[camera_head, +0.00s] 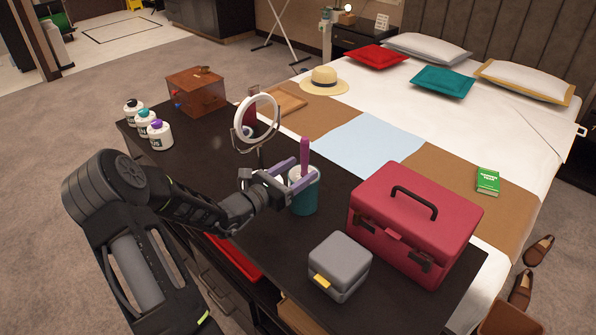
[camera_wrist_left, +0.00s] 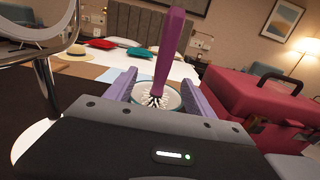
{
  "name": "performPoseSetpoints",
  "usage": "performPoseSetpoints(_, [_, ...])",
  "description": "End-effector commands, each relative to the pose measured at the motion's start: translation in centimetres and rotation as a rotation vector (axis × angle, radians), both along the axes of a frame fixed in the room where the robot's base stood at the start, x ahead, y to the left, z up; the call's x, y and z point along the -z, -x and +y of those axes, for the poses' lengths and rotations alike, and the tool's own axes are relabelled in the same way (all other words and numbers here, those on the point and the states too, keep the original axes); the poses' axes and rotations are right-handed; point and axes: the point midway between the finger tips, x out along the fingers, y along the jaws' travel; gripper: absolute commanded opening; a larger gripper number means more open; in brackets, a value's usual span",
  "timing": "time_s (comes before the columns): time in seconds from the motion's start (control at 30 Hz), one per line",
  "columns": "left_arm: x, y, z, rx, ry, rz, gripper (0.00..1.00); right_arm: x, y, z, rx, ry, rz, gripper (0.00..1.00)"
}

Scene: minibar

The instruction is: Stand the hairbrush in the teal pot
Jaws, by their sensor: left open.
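The hairbrush (camera_head: 305,155) has a purple handle and stands nearly upright, handle up, with its head end down in the mouth of the teal pot (camera_head: 304,200). In the left wrist view the hairbrush (camera_wrist_left: 168,55) tilts slightly, and its white bristles show inside the pot's pale round rim (camera_wrist_left: 176,103). My left gripper (camera_head: 296,177) is at the pot's rim with its two purple fingers open, one on each side of the brush and apart from the handle. The lower end of the brush is hidden in the pot. My right gripper is not in view.
A round mirror (camera_head: 256,115) stands close behind my left gripper. A red case (camera_head: 415,220) and a grey box (camera_head: 340,266) stand right of the pot on the dark counter (camera_head: 275,237). Several bottles (camera_head: 160,135) and a wooden box (camera_head: 197,92) are at the far left.

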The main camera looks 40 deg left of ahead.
Motion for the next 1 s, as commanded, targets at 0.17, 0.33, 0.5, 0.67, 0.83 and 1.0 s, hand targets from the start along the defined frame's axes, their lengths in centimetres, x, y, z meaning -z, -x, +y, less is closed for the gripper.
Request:
performPoseSetpoints(0.17, [0.1, 0.3, 0.1, -0.001, 0.000, 0.002, 0.63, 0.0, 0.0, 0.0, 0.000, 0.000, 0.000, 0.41])
performPoseSetpoints(0.33, [0.1, 2.0, 0.3, -0.001, -0.003, 0.003, 0.63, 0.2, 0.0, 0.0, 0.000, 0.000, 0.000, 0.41])
performPoseSetpoints(0.5, [0.1, 4.9, 0.5, -0.002, -0.002, 0.003, 0.63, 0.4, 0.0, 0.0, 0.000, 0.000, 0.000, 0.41])
performPoseSetpoints(0.67, [0.1, 7.1, 0.7, -0.001, -0.001, 0.002, 0.63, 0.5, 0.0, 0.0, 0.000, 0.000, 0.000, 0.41])
performPoseSetpoints(0.83, [0.0, 7.8, 0.7, 0.000, 0.000, 0.000, 0.63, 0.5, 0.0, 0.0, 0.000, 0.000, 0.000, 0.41])
performPoseSetpoints(1.0, [0.0, 7.8, 0.7, 0.000, 0.000, 0.000, 0.63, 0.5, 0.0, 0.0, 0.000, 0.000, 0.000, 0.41])
